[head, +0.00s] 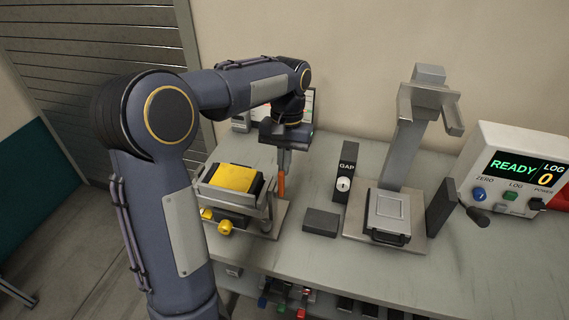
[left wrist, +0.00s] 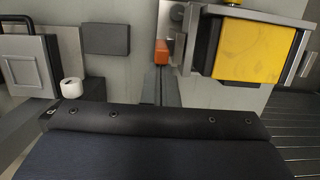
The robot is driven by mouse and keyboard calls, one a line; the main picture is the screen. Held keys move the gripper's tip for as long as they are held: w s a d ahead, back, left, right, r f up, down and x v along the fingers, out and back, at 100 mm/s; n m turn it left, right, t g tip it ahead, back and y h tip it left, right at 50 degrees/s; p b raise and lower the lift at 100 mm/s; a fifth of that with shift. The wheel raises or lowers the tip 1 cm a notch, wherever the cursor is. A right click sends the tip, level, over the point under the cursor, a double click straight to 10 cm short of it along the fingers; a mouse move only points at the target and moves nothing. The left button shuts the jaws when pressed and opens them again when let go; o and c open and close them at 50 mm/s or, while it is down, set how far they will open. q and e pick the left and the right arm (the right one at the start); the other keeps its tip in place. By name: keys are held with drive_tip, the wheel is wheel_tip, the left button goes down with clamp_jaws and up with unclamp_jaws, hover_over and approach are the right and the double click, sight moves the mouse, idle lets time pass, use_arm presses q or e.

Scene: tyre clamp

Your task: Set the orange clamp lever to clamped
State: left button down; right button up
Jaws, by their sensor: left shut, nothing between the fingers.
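The orange clamp lever (head: 281,188) is at the right side of the clamp fixture with the yellow block (head: 234,178) in it. In the left wrist view the lever (left wrist: 161,52) shows as a short orange piece beside the fixture's metal bracket. My left gripper (head: 283,166) points down right at the lever, with its fingers shut and nothing held. In the left wrist view its fingers (left wrist: 165,85) show close to the orange piece. I cannot tell whether they touch it. The lever's pivot is partly hidden. My right gripper is not in view.
Right of the fixture are a dark block (head: 321,221), a black GAP post (head: 346,175) with a white knob, and a grey stand (head: 407,150) with a plate. A READY display box (head: 519,165) stands at the far right. The bench front (head: 370,270) is mostly clear.

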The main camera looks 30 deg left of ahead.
use_arm(q)
drive_tip(key=shift+s, duration=0.1)
drive_tip(key=t+y+b, duration=0.3)
drive_tip(key=t+b, duration=0.8)
drive_tip(key=b, duration=1.1)
approach(280, 187)
wheel_tip(280, 187, down, 3)
drive_tip(key=w, duration=0.3)
drive_tip(key=shift+s+a+f, duration=0.15)
drive_tip(key=shift+a+f, duration=0.1)
drive_tip(key=shift+a, duration=0.2)
drive_tip(key=shift+w+a+f+b, duration=0.15)
drive_tip(key=shift+w+f+b, duration=0.15)
drive_tip(key=shift+w, duration=0.4)
